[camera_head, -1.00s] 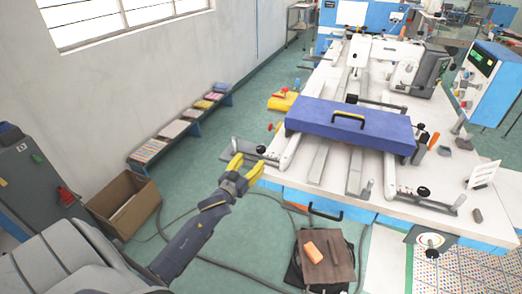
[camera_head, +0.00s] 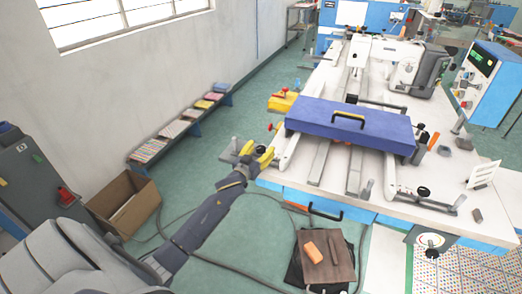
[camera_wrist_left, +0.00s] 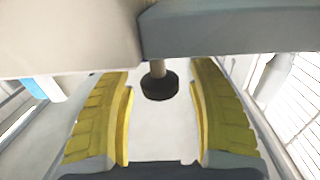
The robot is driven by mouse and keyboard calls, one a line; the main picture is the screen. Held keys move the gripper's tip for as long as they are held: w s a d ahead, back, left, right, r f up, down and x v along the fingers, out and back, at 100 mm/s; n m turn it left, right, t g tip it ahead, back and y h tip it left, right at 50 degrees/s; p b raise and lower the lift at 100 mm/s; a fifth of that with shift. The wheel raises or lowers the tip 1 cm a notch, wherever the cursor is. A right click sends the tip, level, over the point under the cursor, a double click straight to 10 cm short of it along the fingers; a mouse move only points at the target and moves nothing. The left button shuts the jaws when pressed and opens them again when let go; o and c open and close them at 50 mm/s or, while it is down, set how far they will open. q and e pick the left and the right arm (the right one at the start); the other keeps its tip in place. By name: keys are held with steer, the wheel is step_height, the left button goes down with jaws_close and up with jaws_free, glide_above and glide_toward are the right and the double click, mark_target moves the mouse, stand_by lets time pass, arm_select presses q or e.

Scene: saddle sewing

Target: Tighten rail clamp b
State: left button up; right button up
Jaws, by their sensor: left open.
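A rail clamp with a small black round knob (camera_head: 261,149) sits at the front left end of the left rail on the white table. I cannot tell from any label whether it is clamp b. My left gripper (camera_head: 257,153) has yellow fingers and is open around that knob. In the left wrist view the black knob (camera_wrist_left: 159,87) on its short stem shows in the gap between the two yellow fingers, apart from both. A similar black knob (camera_head: 424,191) is at the front right of the table. My right gripper is not in view.
A brown stool (camera_head: 325,258) with an orange item stands on the floor in front. A cardboard box (camera_head: 125,203) is at the left. The green floor between is mostly clear.

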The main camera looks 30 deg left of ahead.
arm_select(q)
steer(key=shift+c, duration=0.2)
jaws_close()
steer(key=shift+m+h, duration=0.4)
steer(key=shift+h, duration=0.2)
steer(key=m+h, duration=0.1)
steer(key=h, duration=0.1)
steer(key=m+h, duration=0.2)
steer(key=h, duration=0.1)
steer(key=shift+a+r+m+g+h, duration=0.1)
steer(key=shift+a+m+g+h, duration=0.05)
steer(key=shift+m+g+h, duration=1.15)
steer(key=shift+m+h, duration=0.5)
steer(key=shift+h, duration=0.9)
steer(key=shift+o, duration=0.2)
jaws_free()
